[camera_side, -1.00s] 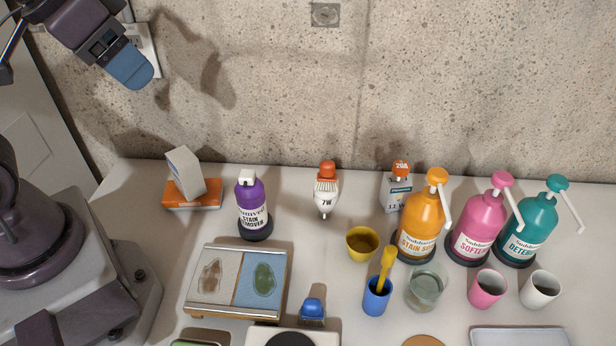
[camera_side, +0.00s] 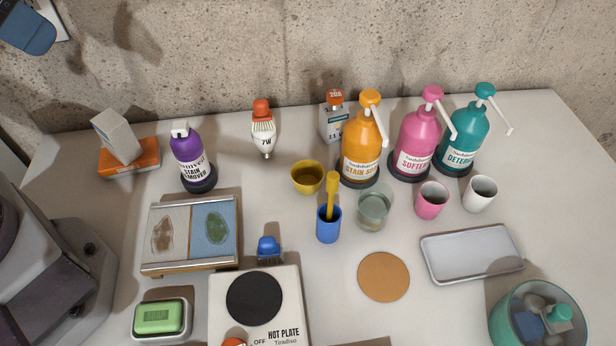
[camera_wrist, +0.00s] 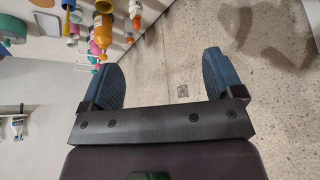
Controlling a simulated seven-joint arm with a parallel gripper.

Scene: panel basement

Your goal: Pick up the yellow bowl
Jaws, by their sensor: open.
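The yellow bowl (camera_side: 307,178) stands upright on the white table, left of the orange stain soap bottle (camera_side: 362,140) and behind the blue cup (camera_side: 328,223) that holds a yellow tool. It looks empty. In the wrist view, a small yellow shape (camera_wrist: 68,5) at the top edge may be the bowl or the yellow tool; I cannot tell which. My gripper (camera_wrist: 160,85) is open and empty, with its blue fingers wide apart in front of the concrete wall. In the side view only part of a blue finger (camera_side: 28,32) shows, high at the top left, far from the bowl.
Pink (camera_side: 420,135) and teal (camera_side: 466,130) pump bottles stand right of the orange one. A glass (camera_side: 373,208), a pink cup (camera_side: 431,201) and a white cup (camera_side: 480,194) stand nearby. A hot plate (camera_side: 285,305) is in front. Bare table lies left of the bowl.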

